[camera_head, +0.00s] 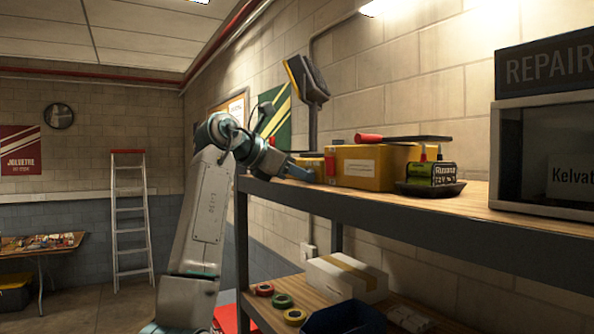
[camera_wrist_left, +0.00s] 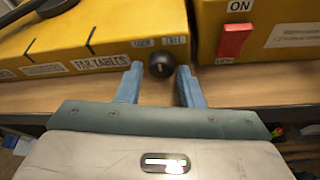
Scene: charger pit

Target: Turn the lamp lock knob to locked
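The black lock knob (camera_wrist_left: 161,66) is on the front of a yellow lamp base (camera_wrist_left: 95,45), under two small labels that I cannot read surely. A small pale mark shows on the knob; its setting is unclear. My left gripper (camera_wrist_left: 160,80) is open, its blue fingers on either side of the knob, with a visible gap on each side. In the head view my left gripper (camera_head: 303,171) reaches to the shelf's left end and hides the knob. The lamp head (camera_head: 306,80) stands on a dark post above. My right gripper is not in view.
Right beside the lamp base is a yellow box (camera_head: 375,167) with a red ON switch (camera_wrist_left: 235,40). A red-handled tool (camera_head: 400,138), a dark tray (camera_head: 430,189) with a green-labelled battery and a repair cabinet (camera_head: 545,155) are further right. The wooden shelf (camera_wrist_left: 270,87) has a clear front strip.

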